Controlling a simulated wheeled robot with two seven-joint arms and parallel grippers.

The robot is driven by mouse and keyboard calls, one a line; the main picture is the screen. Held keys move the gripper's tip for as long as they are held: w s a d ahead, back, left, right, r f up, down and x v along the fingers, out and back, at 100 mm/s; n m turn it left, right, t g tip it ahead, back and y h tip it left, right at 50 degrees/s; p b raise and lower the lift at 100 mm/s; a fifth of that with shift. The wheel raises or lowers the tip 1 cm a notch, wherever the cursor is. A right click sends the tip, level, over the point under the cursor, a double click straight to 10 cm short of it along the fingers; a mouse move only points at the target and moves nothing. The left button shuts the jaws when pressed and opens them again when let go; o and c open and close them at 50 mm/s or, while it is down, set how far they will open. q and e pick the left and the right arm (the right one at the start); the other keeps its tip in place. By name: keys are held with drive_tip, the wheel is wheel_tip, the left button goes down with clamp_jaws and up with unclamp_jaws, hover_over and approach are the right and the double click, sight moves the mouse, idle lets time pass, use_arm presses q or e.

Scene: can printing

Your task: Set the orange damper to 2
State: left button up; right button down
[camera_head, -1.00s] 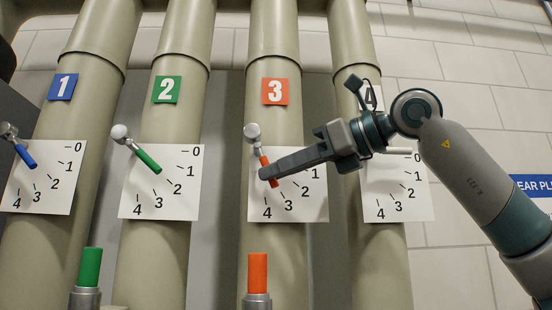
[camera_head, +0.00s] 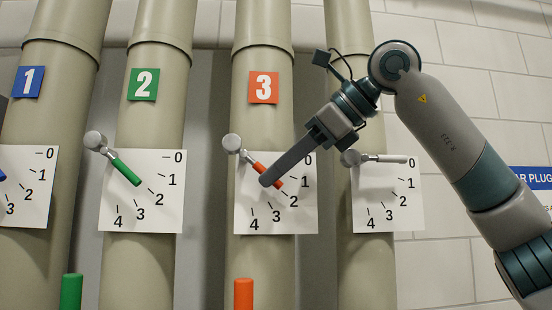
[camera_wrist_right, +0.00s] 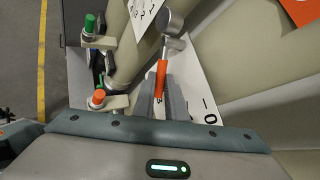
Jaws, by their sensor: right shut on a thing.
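The orange damper handle (camera_head: 257,167) hangs from a grey pivot on the third pipe, in front of its white dial plate (camera_head: 245,205). It slants down to the right, its orange end near the tick by the 2. My right gripper (camera_head: 266,181) reaches in from the right and is shut on the orange handle, hiding part of it. In the right wrist view the orange handle (camera_wrist_right: 161,72) lies between the two grey fingers (camera_wrist_right: 162,100). My left gripper is not in view.
A green handle (camera_head: 126,172) is on the second pipe, left, and a white handle (camera_head: 385,158) on the fourth, right. Below stand an orange post (camera_head: 243,293) and a green post (camera_head: 71,292). An orange 3 sign (camera_head: 263,88) is above the dial.

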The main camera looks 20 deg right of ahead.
drive_tip(key=shift+r, duration=0.15)
drive_tip(key=c, duration=1.8)
unclamp_jaws()
drive_tip(key=b+v, duration=0.2)
drive_tip(key=v, duration=1.5)
drive_tip(key=shift+s+b, duration=0.15)
drive_tip(key=shift+b, duration=0.25)
